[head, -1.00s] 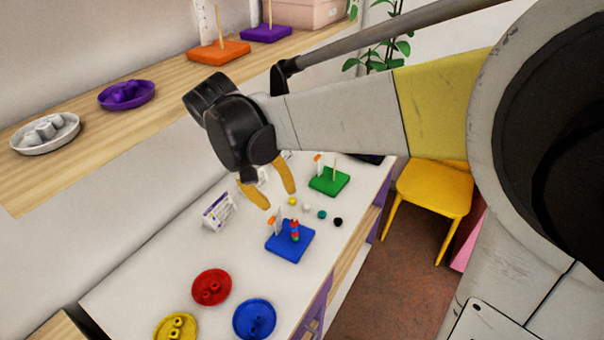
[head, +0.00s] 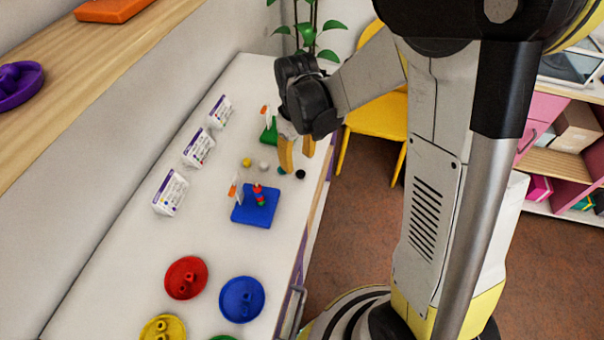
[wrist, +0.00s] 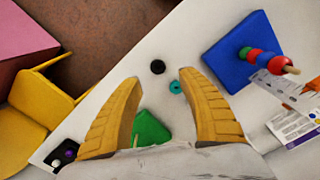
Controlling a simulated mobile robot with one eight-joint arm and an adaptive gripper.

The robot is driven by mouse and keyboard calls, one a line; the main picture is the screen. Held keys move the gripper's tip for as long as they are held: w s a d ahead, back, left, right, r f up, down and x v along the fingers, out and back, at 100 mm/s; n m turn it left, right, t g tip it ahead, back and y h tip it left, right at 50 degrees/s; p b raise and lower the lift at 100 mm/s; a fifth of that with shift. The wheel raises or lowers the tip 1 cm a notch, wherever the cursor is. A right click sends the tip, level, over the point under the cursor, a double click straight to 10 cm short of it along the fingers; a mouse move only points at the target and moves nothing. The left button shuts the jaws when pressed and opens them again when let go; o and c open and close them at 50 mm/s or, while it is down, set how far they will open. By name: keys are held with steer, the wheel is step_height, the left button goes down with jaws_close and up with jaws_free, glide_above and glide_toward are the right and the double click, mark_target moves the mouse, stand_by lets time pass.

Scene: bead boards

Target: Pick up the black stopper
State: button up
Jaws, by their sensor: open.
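The black stopper (head: 300,174) is a small dark round piece on the white table near its right edge. In the wrist view the black stopper (wrist: 157,67) lies ahead of and between the fingertips, clear of both. My gripper (head: 297,160) is open and empty, with two yellow fingers above the table beside the stopper. In the wrist view my gripper (wrist: 160,75) has its fingers wide apart. A teal piece (wrist: 176,87) lies close to the stopper, near the right fingertip; it is partly covered by a finger in the head view.
The blue board (head: 262,212) with a beaded peg stands nearby. A yellow piece (head: 246,162) and a white piece (head: 264,166) lie in line with the stopper. A green board (wrist: 150,130) is close by. Red (head: 186,264) and blue (head: 242,286) dishes stand nearer. A yellow chair (head: 374,122) is beyond the table edge.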

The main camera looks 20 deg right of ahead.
mark_target(301, 172)
steer(key=f+b, duration=0.1)
steer(key=f, duration=0.1)
steer(key=f+b, duration=0.1)
steer(key=f, duration=0.2)
steer(key=shift+s+d+f+b, duration=0.25)
steer(key=shift+f+b, duration=0.05)
steer(key=shift+b, duration=0.1)
steer(key=shift+r, duration=0.1)
steer(key=c, duration=0.8)
